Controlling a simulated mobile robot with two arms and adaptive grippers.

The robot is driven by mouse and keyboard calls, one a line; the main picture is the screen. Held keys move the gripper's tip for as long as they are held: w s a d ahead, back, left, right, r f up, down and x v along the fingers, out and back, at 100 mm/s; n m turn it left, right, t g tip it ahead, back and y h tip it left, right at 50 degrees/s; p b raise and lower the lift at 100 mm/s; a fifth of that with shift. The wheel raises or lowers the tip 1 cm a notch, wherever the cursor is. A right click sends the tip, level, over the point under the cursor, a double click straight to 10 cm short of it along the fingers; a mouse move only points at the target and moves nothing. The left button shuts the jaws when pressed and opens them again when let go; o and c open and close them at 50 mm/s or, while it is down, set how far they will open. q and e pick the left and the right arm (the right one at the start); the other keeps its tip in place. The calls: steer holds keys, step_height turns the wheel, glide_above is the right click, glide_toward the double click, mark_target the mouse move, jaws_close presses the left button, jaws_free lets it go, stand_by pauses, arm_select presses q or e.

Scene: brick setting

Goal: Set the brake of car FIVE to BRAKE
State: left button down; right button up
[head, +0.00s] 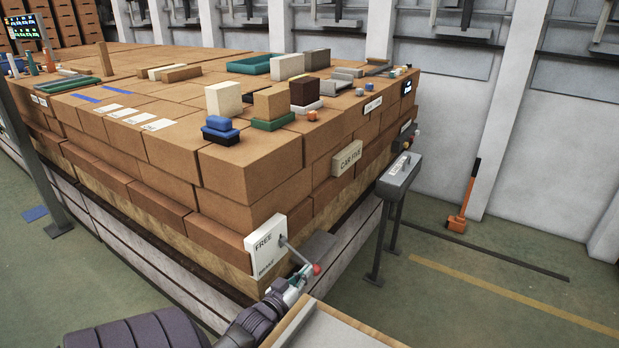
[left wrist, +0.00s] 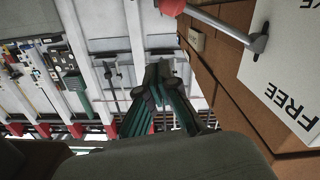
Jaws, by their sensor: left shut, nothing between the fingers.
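The white brake plate (head: 265,245) is on the corner of the brick-laden car, with FREE at its top and BRAKE at its bottom. Its grey lever (head: 296,254) slants down and right from the pivot to a red knob (head: 316,269). The CAR FIVE sign (head: 347,159) is on the side of the stack. My left gripper (head: 303,275) is shut and empty, close to the knob; contact cannot be told. In the left wrist view the lever (left wrist: 215,24), the red knob (left wrist: 172,6) and the plate (left wrist: 285,80) are at the top right. My right gripper is not in view.
A grey box on legs (head: 399,174) stands right of the car. An orange long-handled tool (head: 463,208) leans by the wall. A wood-edged surface (head: 330,326) is at the bottom, right of my left arm. Open floor (head: 450,315) lies at the lower right.

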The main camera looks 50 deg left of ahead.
arm_select(q)
steer(key=v, duration=0.5)
steer(key=shift+s+d, duration=0.1)
stand_by(0.6)
